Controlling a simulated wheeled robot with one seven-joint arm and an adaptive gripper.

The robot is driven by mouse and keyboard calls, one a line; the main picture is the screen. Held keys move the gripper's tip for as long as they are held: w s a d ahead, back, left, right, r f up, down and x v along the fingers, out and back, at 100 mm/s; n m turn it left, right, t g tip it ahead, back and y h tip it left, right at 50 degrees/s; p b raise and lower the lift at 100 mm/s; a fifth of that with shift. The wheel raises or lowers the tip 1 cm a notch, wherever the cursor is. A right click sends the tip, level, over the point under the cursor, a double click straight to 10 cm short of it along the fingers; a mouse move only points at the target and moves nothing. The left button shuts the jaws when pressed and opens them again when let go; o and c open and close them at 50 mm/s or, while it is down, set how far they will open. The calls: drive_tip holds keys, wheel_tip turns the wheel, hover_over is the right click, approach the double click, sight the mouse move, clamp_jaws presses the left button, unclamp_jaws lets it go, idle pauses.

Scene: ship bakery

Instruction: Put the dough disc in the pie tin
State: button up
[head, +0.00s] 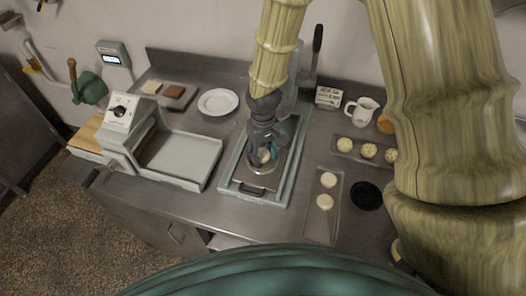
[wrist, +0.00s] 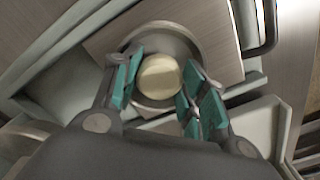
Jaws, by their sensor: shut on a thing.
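My gripper (head: 264,152) points down over the press plate in the middle of the counter. Its teal-padded fingers, seen in the wrist view (wrist: 158,88), are shut on a pale round dough disc (wrist: 159,77). The disc also shows between the fingers in the head view (head: 265,156). The round grey metal pie tin (wrist: 158,33) lies around and below the disc in the wrist view, and its rim shows in the head view (head: 262,169). The disc is over the tin's inside; I cannot tell whether it touches the bottom. The fingers hide part of the tin.
The tin stands on a framed press (head: 281,190) with a tall lever behind. A tray (head: 320,226) with two pale discs and a black round pad (head: 367,195) are to its right. A scale-like machine (head: 180,155) and a white plate (head: 218,102) are left.

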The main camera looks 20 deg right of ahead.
sight(263, 157)
drive_tip(key=shift+f, duration=0.1)
drive_tip(key=o, duration=1.2)
drive_tip(key=shift+r, duration=6)
